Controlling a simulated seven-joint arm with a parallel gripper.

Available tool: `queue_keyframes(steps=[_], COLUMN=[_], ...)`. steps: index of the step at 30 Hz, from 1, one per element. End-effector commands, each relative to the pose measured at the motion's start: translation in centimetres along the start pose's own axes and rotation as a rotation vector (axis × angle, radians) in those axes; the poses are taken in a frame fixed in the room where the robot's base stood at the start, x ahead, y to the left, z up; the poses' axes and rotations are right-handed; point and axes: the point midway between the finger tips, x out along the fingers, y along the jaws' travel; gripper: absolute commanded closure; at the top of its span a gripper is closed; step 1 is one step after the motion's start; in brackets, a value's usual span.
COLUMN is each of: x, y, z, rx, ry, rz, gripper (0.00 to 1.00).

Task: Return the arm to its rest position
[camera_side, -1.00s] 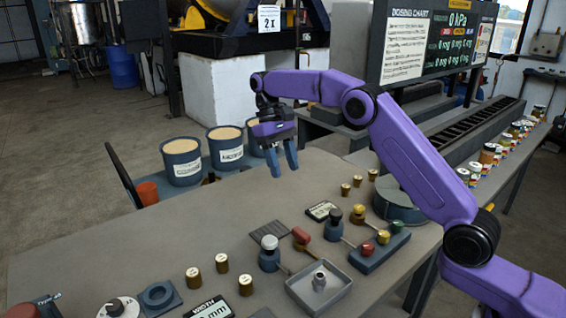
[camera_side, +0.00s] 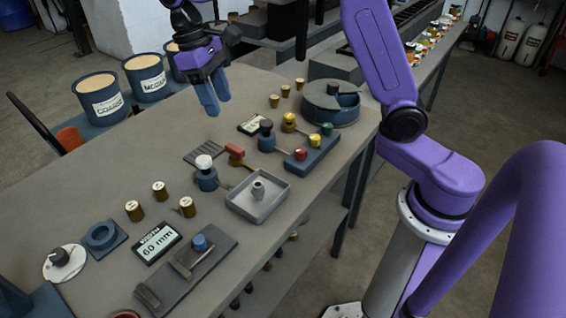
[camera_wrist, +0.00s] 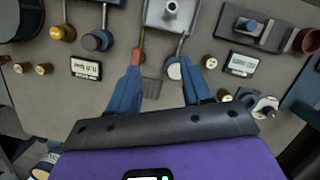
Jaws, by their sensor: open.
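My gripper (camera_side: 211,98) hangs over the back of the grey workbench (camera_side: 90,170) in the side view, its blue fingers pointing down. It is beside the row of blue buckets and above bare bench top. In the wrist view my gripper (camera_wrist: 163,78) shows two blue fingers spread apart with nothing held between them. A dark ribbed pad and a red-handled lever lie below the gap. The purple arm is raised and bent above the bench.
Blue buckets (camera_side: 101,104) stand at the bench's back left. A white-knobbed valve (camera_side: 206,178), a grey tray (camera_side: 258,204), a round blue-grey container (camera_side: 330,108), brass weights (camera_side: 160,190) and a depth display (camera_side: 157,243) are on the bench.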

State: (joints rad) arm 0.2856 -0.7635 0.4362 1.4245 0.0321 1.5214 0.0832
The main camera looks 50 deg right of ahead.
Motion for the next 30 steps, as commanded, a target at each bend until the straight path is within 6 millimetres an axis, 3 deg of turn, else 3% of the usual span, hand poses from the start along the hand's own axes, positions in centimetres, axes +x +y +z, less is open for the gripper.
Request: queue_keyframes(steps=[6, 14, 24, 30], x=[1.6, 4.7, 10.1, 12.2], y=[-2.7, -4.4, -3.9, -3.3], z=[6.0, 13.7, 23.6, 26.7], rx=[-0.160, -0.354, -0.602, -0.689], ry=[0.062, 0.136, 0.224, 0.252], rz=[0.033, 0.061, 0.081, 0.084], gripper=[0.51, 0.51, 0.51, 0.51])
